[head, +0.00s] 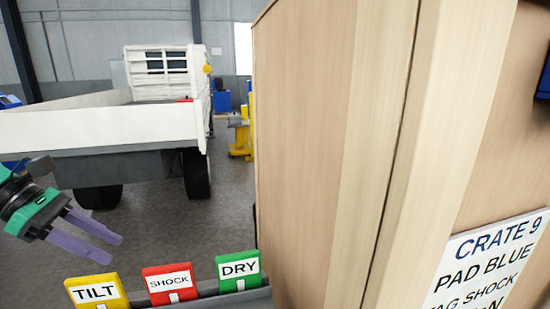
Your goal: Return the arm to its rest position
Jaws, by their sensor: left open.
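My left gripper (95,232) comes in from the left edge, with a green and black wrist and two purple fingers. The fingers are apart and hold nothing. They point right and slightly down, above and behind the yellow TILT tag in the picture, and touch nothing that I can see. My right gripper is not in view.
A tray (233,300) at the bottom holds a yellow TILT tag (97,292), a red SHOCK tag (169,283) and a green DRY tag (238,270). A large wooden crate (330,150) with a white CRATE 9 label (488,265) fills the right. A white truck (100,125) stands behind.

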